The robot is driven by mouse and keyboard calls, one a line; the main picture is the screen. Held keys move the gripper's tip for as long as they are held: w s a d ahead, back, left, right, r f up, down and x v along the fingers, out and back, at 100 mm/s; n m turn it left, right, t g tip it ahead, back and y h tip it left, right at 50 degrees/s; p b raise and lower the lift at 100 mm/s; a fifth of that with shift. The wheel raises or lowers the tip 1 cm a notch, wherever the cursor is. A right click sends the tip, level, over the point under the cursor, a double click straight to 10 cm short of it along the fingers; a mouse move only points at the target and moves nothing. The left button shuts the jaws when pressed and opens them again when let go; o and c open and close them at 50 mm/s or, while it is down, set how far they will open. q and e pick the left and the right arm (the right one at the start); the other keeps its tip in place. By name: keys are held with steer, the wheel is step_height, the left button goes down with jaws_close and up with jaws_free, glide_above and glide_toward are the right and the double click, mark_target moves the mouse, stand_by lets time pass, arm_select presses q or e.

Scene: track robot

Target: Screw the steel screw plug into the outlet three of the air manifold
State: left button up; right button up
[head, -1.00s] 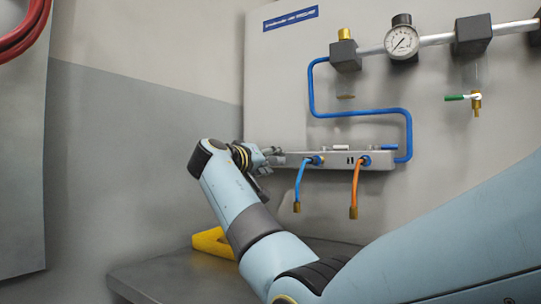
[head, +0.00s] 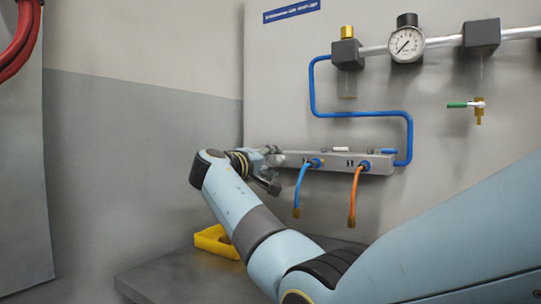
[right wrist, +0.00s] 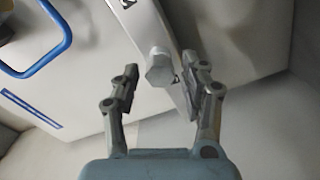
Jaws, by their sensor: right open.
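The grey air manifold (head: 338,161) is a long bar on the wall panel, with a blue and an orange hose on its front. My right gripper (head: 274,168) is at its left end and hides part of it. In the right wrist view, my right gripper (right wrist: 160,66) is open, with one finger on each side of a pale hexagonal head, which looks like the steel screw plug (right wrist: 160,68). The head appears to sit at the manifold (right wrist: 158,30), with a gap to both fingers. How deep it sits, and in which outlet, I cannot tell. My left gripper is not in view.
The blue hose (head: 301,188) and orange hose (head: 354,195) hang down from the manifold. A yellow bin (head: 213,243) stands on the grey bench (head: 165,277) below. A pressure gauge (head: 406,43) and a green-handled valve (head: 470,105) are higher up.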

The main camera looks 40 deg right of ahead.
steer(key=shift+r+n+p, duration=0.15)
steer(key=shift+n+p, duration=2.05)
steer(key=shift+p, duration=0.2)
steer(key=shift+n, duration=0.3)
